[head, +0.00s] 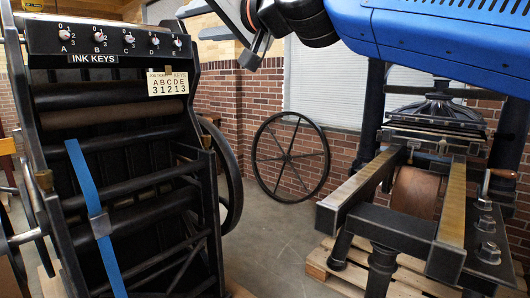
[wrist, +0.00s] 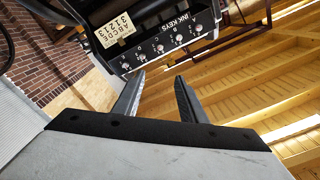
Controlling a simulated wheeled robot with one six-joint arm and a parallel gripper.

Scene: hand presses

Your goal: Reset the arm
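My gripper (wrist: 160,76) shows in the wrist view with its two dark fingers apart and nothing between them. My blue arm (head: 440,35) crosses the top right of the head view, raised above the floor. The gripper's fingers are not clearly seen there. In the wrist view, the fingers lie beyond the near side of a black ink-key panel (wrist: 172,38), apart from it. The same panel (head: 100,42) tops the left press in the head view, with several small lettered knobs.
A card (head: 167,83) reading ABCDE 31213 hangs below the panel. A blue strap (head: 88,185) runs down the left press. A black hand press (head: 390,225) stands on a pallet at right. A spoked wheel (head: 290,157) leans by the brick wall. Floor between presses is clear.

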